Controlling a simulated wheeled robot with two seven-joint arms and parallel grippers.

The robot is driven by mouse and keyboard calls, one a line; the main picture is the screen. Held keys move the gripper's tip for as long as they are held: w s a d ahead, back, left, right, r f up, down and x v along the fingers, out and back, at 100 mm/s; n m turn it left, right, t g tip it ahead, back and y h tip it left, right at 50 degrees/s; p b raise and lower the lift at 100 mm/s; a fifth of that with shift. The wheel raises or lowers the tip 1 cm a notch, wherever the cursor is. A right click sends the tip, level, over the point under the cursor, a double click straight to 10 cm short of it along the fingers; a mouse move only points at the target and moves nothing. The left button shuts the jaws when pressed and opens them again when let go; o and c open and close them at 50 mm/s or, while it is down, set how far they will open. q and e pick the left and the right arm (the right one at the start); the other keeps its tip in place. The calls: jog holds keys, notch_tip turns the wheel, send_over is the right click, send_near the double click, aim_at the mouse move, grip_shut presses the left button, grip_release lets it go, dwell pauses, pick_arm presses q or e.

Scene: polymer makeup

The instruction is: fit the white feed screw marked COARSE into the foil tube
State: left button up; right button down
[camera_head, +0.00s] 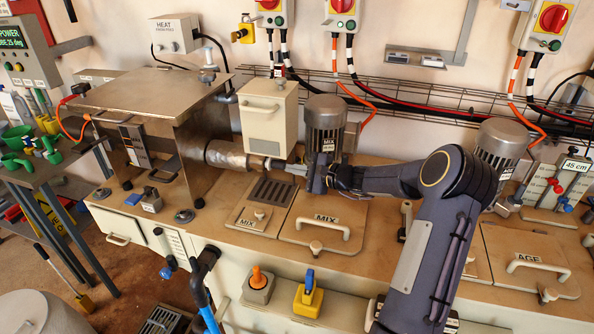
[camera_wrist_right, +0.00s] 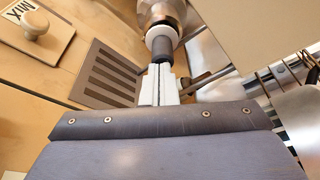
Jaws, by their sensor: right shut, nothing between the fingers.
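The foil tube (camera_head: 228,156) runs sideways out of the metal stand on the left, and its end shows at the top of the right wrist view (camera_wrist_right: 160,9). A white round collar (camera_wrist_right: 161,32) with a dark grey stub sits at the tube's mouth. It may be the end of the feed screw, but no COARSE marking is legible, and anything inside the tube is hidden. My right gripper (camera_head: 288,167) is shut and empty. Its pale fingers (camera_wrist_right: 162,76) point at the stub, very close to it; I cannot tell whether they touch. My left gripper is not in view.
A cream box (camera_head: 268,115) hangs just above the tube end, and a MIX motor (camera_head: 326,127) stands right behind my right wrist. A dark slotted grate (camera_head: 273,191) and a MIX lid (camera_head: 322,232) with a raised handle lie on the bench below.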

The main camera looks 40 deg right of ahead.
jog(key=shift+w+a, duration=0.4)
jog(key=shift+w, duration=0.05)
jog(key=d+b+v, duration=0.1)
jog(key=b+v, duration=0.1)
jog(key=v, duration=0.9)
jog(key=s+a+r+n+g+y, duration=0.1)
jog(key=s+a+r+n+g, duration=0.2)
jog(key=a, duration=0.7)
jog(key=s+a+r+n+g+y, duration=0.1)
jog(key=s+a+r+n+g, duration=0.1)
jog(key=s+a+n+g, duration=0.5)
jog(key=s+a+f+n+h, duration=0.2)
jog(key=s+a+n, duration=0.2)
jog(key=s, duration=0.4)
jog(key=s+a+f+n+t+h+p, duration=0.1)
jog(key=s+a+f+n+h, duration=0.1)
jog(key=s+a, duration=0.4)
jog(key=s+n+h, duration=0.1)
jog(key=s+n, duration=0.1)
jog(key=s, duration=0.1)
jog(key=shift+s+n, duration=0.2)
jog(key=shift+n, duration=0.2)
